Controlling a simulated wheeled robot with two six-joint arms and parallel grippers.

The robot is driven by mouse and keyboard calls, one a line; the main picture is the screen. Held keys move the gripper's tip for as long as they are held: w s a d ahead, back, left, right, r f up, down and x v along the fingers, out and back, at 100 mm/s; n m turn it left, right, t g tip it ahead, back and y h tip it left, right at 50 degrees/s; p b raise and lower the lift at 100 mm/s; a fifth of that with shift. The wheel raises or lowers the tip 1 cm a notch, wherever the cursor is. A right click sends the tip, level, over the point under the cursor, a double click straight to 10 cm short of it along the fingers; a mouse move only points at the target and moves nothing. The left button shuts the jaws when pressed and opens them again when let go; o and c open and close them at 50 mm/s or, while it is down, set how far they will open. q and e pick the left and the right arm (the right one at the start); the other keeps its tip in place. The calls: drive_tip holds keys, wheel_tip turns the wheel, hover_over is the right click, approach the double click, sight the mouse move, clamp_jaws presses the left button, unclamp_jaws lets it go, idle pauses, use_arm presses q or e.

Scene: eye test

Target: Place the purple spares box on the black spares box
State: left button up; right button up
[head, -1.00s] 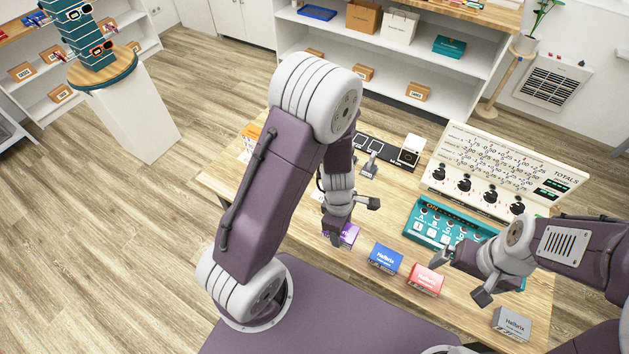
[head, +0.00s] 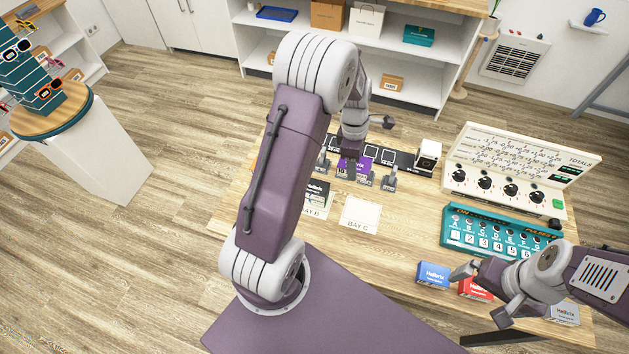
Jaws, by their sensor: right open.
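The purple spares box (head: 346,163) is in my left gripper (head: 354,172), over the far part of the table near the black strip. It moves with that gripper; the fingers are largely hidden. The black spares box (head: 318,188) sits on the Bay B card, left of and nearer than the purple box, partly hidden by my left arm. The two boxes look apart. My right gripper (head: 487,290) is open and empty at the lower right, in front of the red box (head: 470,289), which it partly covers.
The Bay C card (head: 361,214) lies bare beside the black box. A blue box (head: 433,272) and a grey box (head: 565,313) stand near the front edge. A teal button panel (head: 500,233) and a totals board (head: 520,175) fill the right. Small grey stands (head: 389,180) are near the strip.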

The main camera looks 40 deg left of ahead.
use_arm(q)
drive_tip(key=shift+s+a+f, duration=0.4)
drive_tip(key=shift+s+f, duration=0.1)
hover_over(316, 186)
wheel_tip(316, 186, down, 6)
drive_tip(key=shift+r+p, duration=0.25)
drive_tip(key=shift+p, duration=0.2)
drive_tip(key=shift+s+a+f, duration=0.1)
drive_tip(key=shift+a+f, duration=0.1)
drive_tip(key=shift+d, duration=0.1)
drive_tip(key=shift+d+f, duration=0.1)
drive_tip(key=shift+f, duration=0.1)
drive_tip(key=f, duration=0.3)
drive_tip(key=shift+a+f, duration=0.25)
drive_tip(key=shift+f, duration=0.15)
use_arm(e)
drive_tip(key=shift+d+r, duration=0.2)
drive_tip(key=shift+r, duration=0.35)
use_arm(q)
drive_tip(key=shift+d, duration=0.1)
use_arm(e)
drive_tip(key=shift+d, duration=0.1)
